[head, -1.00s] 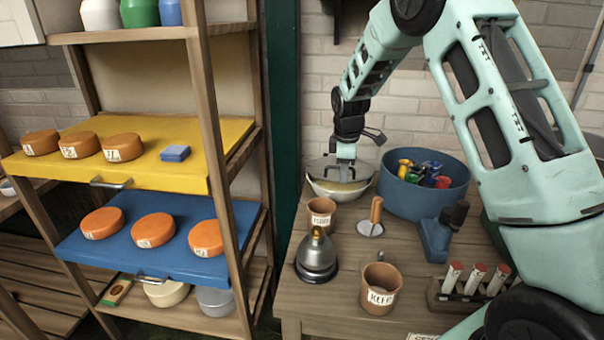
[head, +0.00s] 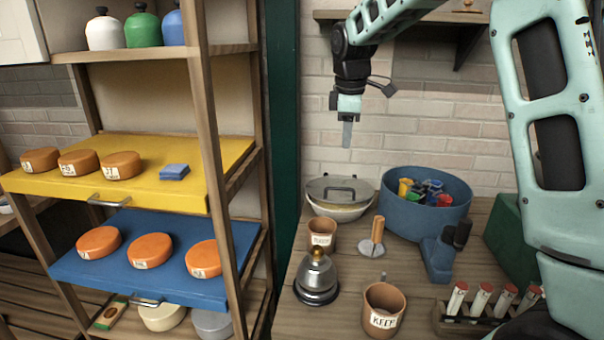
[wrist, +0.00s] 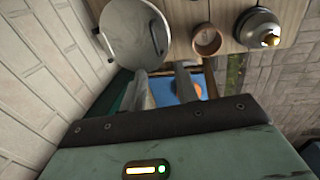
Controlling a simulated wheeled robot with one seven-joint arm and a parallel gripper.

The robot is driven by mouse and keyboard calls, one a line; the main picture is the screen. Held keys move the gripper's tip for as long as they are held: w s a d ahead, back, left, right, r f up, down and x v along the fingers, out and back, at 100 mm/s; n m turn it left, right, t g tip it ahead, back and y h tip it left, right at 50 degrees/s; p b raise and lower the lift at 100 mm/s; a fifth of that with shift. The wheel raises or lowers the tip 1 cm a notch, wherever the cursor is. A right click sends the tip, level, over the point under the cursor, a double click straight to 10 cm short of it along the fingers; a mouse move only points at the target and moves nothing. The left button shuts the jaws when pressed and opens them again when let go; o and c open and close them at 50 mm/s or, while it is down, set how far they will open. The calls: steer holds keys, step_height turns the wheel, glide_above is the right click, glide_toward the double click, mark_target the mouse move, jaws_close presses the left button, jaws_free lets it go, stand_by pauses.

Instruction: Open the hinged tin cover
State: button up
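The tin (head: 340,212) is a pale round vessel at the back left of the wooden bench. Its grey round cover (head: 325,188) has a dark bar handle (head: 341,189) and lies over the top. A yellowish band shows under the cover's front edge; I cannot tell whether the cover is fully down. In the wrist view the cover (wrist: 130,30) is at the upper left, with its handle at the right edge. My gripper (head: 347,140) hangs above the tin, clear of it, fingers down. In the wrist view my gripper (wrist: 160,78) has its fingers apart with nothing between them.
A blue tub (head: 405,215) with colourful items stands right of the tin. A brown pot (head: 322,236), a wooden-handled tool (head: 377,235) and a metal bell (head: 317,275) are in front. A wall shelf (head: 450,18) is above. A rack with yellow (head: 130,178) and blue (head: 120,258) shelves stands left.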

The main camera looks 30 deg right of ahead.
steer(key=s+a+f, duration=0.1)
steer(key=s+a, duration=0.3)
steer(key=a, duration=0.4)
steer(key=s+a+f+m+y, duration=0.1)
steer(key=s+a, duration=0.3)
steer(key=a, duration=0.4)
steer(key=shift+s+f+y, duration=0.3)
steer(key=shift+s+f, duration=0.05)
steer(key=shift+f, duration=0.35)
